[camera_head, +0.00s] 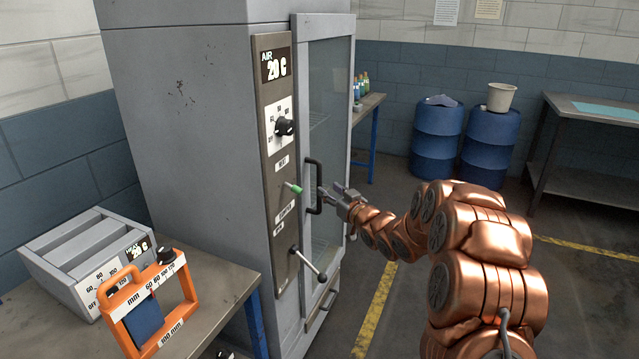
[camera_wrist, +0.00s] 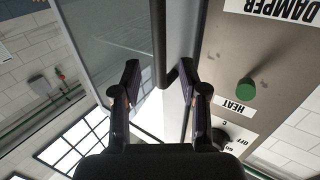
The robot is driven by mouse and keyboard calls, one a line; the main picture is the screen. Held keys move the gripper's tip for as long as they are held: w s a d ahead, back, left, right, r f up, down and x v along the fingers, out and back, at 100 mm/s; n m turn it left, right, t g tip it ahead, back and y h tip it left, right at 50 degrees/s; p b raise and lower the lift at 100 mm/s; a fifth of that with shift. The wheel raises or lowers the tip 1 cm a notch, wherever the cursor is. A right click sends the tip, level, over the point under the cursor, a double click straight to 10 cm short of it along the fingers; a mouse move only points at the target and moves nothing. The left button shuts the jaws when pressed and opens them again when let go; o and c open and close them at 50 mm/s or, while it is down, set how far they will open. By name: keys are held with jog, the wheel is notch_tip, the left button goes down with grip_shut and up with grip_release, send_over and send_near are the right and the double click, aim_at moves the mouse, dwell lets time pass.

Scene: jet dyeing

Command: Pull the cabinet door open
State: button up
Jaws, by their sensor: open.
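The tall grey cabinet (camera_head: 190,120) stands at centre left. Its glass-panelled door (camera_head: 329,90) appears shut. A black vertical bar handle (camera_head: 318,160) is on the door's left side, near the control panel. My gripper (camera_head: 328,194) is at the handle's height, just in front of it. In the wrist view my gripper (camera_wrist: 160,82) is open, with one finger on each side of the black handle (camera_wrist: 158,35). The handle's end shows between the fingertips. I cannot tell whether either finger touches it.
The control panel (camera_head: 268,150) beside the door carries a knob, a green-tipped switch (camera_head: 293,187) and a protruding lever (camera_head: 310,264). A table (camera_head: 215,290) with a grey box and orange frame stands at left. Blue drums (camera_head: 437,135) and a bench are behind. Floor at right is partly free.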

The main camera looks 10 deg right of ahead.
aim_at(320, 184)
jog(key=shift+p+x, duration=0.7)
jog(key=shift+x, duration=2.7)
jog(key=shift+f, duration=0.1)
grip_shut()
